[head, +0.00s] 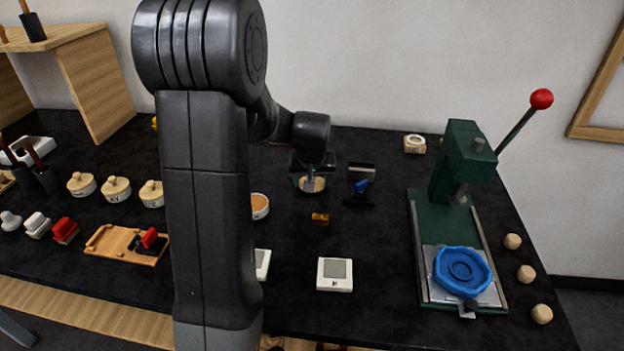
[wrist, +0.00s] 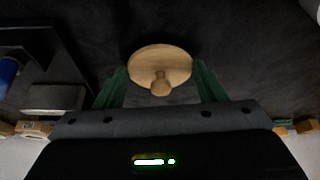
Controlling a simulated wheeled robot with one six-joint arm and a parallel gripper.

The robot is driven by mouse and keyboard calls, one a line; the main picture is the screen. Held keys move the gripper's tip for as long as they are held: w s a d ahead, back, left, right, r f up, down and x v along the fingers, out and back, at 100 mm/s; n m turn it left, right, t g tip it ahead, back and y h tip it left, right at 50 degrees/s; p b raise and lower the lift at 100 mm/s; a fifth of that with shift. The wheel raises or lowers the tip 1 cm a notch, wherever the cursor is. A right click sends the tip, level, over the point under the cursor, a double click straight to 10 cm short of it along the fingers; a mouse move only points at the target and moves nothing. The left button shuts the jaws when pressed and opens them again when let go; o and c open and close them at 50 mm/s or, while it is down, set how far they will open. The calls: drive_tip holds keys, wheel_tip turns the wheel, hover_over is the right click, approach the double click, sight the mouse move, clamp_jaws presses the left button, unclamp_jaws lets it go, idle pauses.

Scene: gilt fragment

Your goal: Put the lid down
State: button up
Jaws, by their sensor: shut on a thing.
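A round, pale wooden lid with a knob (wrist: 160,58) is at my gripper (wrist: 160,80) in the wrist view, between the two green fingers. My gripper is shut on the lid by its knob. In the head view my gripper (head: 312,174) is over the middle of the dark table, with the lid (head: 309,185) below it, partly hidden by the fingers. I cannot tell whether the lid touches the table. An open round pot (head: 259,205) with an orange inside stands to the left of the lid, partly behind my arm.
Several lidded pots (head: 117,189) stand at left. A small amber block (head: 320,219) and a white device (head: 335,274) are in front of the gripper. A black stand with a blue part (head: 361,187) is close on the right. A green press (head: 462,200) stands farther right.

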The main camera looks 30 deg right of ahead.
drive_tip(key=shift+f, duration=0.2)
drive_tip(key=o, duration=1)
drive_tip(key=shift+c, duration=0.2)
drive_tip(key=shift+r, duration=0.45)
drive_tip(key=v, duration=1.1)
drive_tip(key=shift+r, duration=0.25)
drive_tip(key=shift+s, duration=0.1)
